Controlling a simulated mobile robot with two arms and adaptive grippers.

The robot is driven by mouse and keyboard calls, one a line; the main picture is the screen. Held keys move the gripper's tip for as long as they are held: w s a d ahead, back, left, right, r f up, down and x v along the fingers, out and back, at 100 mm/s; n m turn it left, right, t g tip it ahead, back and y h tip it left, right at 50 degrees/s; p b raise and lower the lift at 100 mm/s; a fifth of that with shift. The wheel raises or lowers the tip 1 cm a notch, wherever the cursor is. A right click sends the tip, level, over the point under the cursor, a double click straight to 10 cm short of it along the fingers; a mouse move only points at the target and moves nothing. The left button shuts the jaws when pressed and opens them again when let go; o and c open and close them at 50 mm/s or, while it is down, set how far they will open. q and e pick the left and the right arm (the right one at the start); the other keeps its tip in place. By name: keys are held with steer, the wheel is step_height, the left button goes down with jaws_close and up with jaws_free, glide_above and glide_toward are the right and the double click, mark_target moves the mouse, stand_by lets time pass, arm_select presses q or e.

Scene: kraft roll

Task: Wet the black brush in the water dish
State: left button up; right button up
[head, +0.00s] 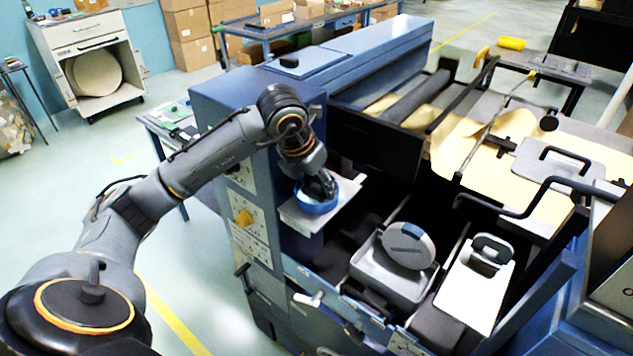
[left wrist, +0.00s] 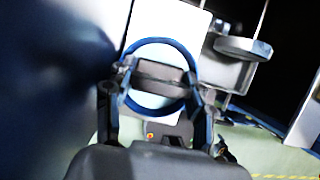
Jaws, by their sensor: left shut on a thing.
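The blue round water dish (head: 316,203) stands on a small white shelf on the side of the blue machine. In the left wrist view the dish (left wrist: 194,62) shows as a blue ring with a pale inside. My left gripper (head: 318,187) points down over the dish, its fingertips at or inside the rim. It is shut on the black brush (left wrist: 160,74), which shows as a dark grey block between the fingers, across the dish opening. I cannot tell whether the brush touches the water. My right gripper is not in view.
The white shelf (head: 346,190) juts out from the blue machine. A dark panel (head: 378,143) stands just right of my left gripper. A grey box with a round disc (head: 408,246) and a white board with a black handle (head: 476,290) lie further right.

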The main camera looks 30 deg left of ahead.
arm_select(q)
steer(key=shift+s+f, duration=0.1)
steer(key=shift+f, duration=0.05)
stand_by(0.3)
steer(key=shift+r+p, duration=2.25)
steer(key=shift+r, duration=1.35)
steer(key=shift+f, duration=0.1)
